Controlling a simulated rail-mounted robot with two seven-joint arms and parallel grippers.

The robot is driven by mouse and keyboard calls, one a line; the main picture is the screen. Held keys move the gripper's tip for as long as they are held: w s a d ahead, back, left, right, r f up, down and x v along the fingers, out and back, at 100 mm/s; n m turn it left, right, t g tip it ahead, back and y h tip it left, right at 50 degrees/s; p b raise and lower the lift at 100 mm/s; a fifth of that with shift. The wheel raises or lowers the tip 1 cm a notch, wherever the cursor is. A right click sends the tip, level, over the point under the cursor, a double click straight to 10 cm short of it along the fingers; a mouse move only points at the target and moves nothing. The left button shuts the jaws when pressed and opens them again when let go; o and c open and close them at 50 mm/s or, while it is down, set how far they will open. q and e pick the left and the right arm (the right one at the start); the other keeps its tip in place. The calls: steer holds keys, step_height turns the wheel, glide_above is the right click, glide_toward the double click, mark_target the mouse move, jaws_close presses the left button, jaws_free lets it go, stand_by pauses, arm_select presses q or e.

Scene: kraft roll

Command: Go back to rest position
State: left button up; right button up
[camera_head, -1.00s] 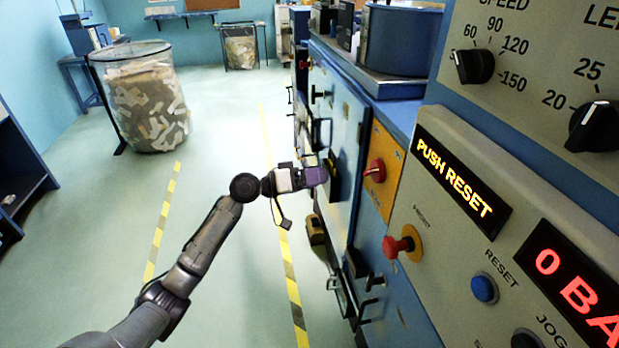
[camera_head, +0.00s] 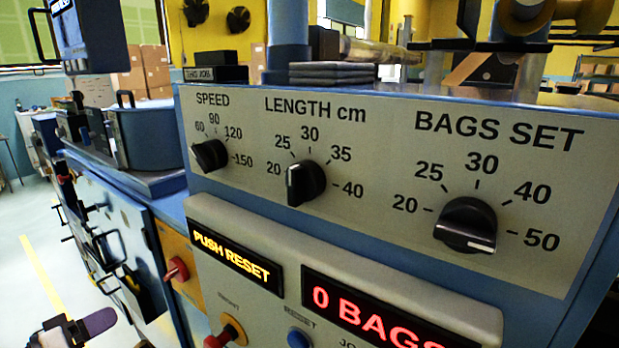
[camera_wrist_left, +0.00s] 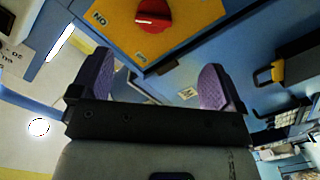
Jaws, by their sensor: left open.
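My left gripper (camera_head: 88,328) shows at the bottom left of the head view, with a purple finger pad and part of the dark wrist. In the left wrist view the gripper (camera_wrist_left: 158,90) has its two purple fingers spread apart, with nothing between them. A red rotary switch (camera_wrist_left: 153,14) on a yellow plate (camera_wrist_left: 190,25) lies beyond the fingers, apart from them. In the head view that red switch (camera_head: 176,270) is on the machine's side, right of and above my gripper. My right gripper is in neither view.
The machine's control panel (camera_head: 380,150) fills the right, with SPEED, LENGTH and BAGS SET knobs. Its displays read PUSH RESET (camera_head: 236,262) and 0 BAGS (camera_head: 375,312). A red button (camera_head: 225,335) and a blue button (camera_head: 299,338) sit below. Floor at the left (camera_head: 30,235) is open.

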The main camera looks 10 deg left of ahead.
arm_select(q)
steer(key=s+d+f+m+g+y+p, duration=0.2)
steer(key=s+d+f+m+g+y, duration=0.35)
steer(key=s+d+f+y, duration=0.4)
steer(key=s+d+f+g+h+p, duration=0.1)
steer(key=s+d+f+g+p, duration=0.3)
steer(key=s+d, duration=0.55)
steer(key=s+d+f+g+h+p, duration=0.1)
steer(key=s+d+f+g+p, duration=0.15)
steer(key=s+d+f, duration=0.7)
steer(key=w+r+p+v, duration=0.1)
steer(key=w+p+v, duration=0.2)
steer(key=p+v, duration=0.9)
steer(key=w+a+p+v, duration=0.1)
steer(key=w+p+v, duration=0.2)
steer(key=p+v, duration=1)
steer(key=w+r+p+v, duration=0.1)
steer(key=w+p+v, duration=0.2)
steer(key=p+v, duration=1)
step_height(320, 180, up, 2)
steer(key=shift+s+a+r+n, duration=0.1)
steer(key=shift+s+a+n, duration=0.1)
steer(key=shift+n, duration=0.15)
